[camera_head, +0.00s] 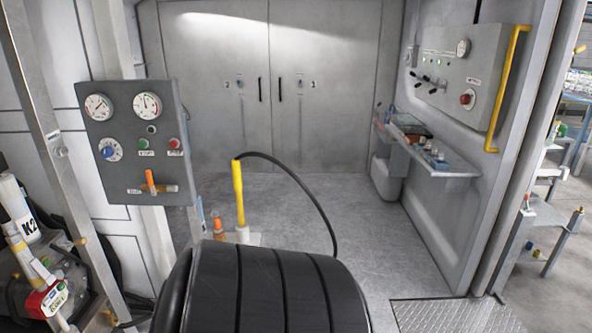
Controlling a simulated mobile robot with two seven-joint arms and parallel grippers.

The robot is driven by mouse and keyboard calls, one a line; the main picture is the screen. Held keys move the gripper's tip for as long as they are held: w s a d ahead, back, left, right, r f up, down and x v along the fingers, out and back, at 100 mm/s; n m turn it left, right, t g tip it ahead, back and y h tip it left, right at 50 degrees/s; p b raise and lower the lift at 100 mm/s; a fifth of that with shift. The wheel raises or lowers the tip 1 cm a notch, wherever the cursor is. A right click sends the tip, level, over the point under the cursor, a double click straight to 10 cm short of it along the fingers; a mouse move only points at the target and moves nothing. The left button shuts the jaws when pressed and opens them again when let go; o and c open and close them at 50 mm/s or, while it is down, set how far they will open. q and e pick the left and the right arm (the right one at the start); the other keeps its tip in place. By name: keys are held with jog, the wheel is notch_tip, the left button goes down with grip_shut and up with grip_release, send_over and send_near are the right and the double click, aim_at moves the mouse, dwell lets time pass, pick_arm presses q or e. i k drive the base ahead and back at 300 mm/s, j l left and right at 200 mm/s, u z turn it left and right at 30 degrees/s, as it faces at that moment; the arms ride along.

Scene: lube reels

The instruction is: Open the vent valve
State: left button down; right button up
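A grey control panel (135,130) stands at the left. Low on it is a brass valve (165,189) with an orange lever (151,181) that points nearly upright, across the horizontal body. A second small orange handle (217,226) shows lower down, behind the black ribbed drum; its lower part is hidden. No readable label shows which of these is the vent valve. Neither of my grippers is in view.
A large black ribbed drum (262,290) fills the bottom middle. A yellow wand (238,195) with a black hose (310,195) stands behind it. A K2-marked pump unit (22,212) is at left. A shelf (440,165) lines the right wall. The middle floor (370,230) is clear.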

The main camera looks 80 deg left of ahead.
aim_at(149, 179)
jog(key=u, duration=0.95)
jog(key=j+u, duration=0.1)
jog(key=u, duration=1.85)
jog(key=i+u, duration=0.1)
jog(key=u, duration=0.4)
jog(key=i+u, duration=0.2)
jog(key=i+j+z, duration=0.4)
jog(key=j, duration=0.3)
jog(key=i+j+z, duration=0.2)
jog(key=j, duration=0.2)
jog(key=i+j+z, duration=0.2)
jog(key=j, duration=0.2)
